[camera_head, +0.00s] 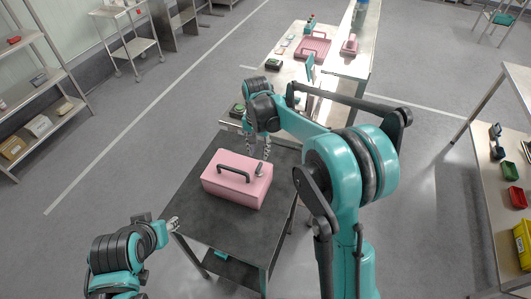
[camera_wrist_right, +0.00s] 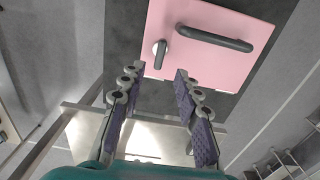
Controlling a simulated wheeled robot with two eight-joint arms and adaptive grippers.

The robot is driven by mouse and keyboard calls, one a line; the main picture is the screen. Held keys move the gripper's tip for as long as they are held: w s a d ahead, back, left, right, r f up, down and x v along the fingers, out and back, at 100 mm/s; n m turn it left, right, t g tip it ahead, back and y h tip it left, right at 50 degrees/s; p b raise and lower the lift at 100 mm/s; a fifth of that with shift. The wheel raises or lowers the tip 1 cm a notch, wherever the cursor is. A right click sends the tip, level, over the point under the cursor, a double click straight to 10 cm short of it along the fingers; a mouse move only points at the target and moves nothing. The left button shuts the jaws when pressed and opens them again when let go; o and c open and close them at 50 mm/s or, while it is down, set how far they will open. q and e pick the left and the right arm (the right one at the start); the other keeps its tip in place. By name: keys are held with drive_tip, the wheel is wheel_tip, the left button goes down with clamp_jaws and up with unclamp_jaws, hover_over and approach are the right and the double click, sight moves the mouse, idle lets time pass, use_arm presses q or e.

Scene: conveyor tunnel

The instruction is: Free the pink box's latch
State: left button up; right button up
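The pink box (camera_head: 225,187) stands closed on the dark cart top, with a dark handle (camera_head: 233,171) on its lid. My left gripper (camera_head: 173,224) is beside the cart's left edge, small in view and apart from the box.
The dark cart (camera_head: 215,229) has bare top around the box. Shelves stand at left, and a table with coloured bins (camera_head: 517,197) at right.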

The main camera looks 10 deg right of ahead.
sight(259, 166)
wheel_tip(259, 166, down, 8)
drive_tip(key=shift+r+b, duration=0.1)
drive_tip(key=shift+b, duration=0.5)
clamp_jaws()
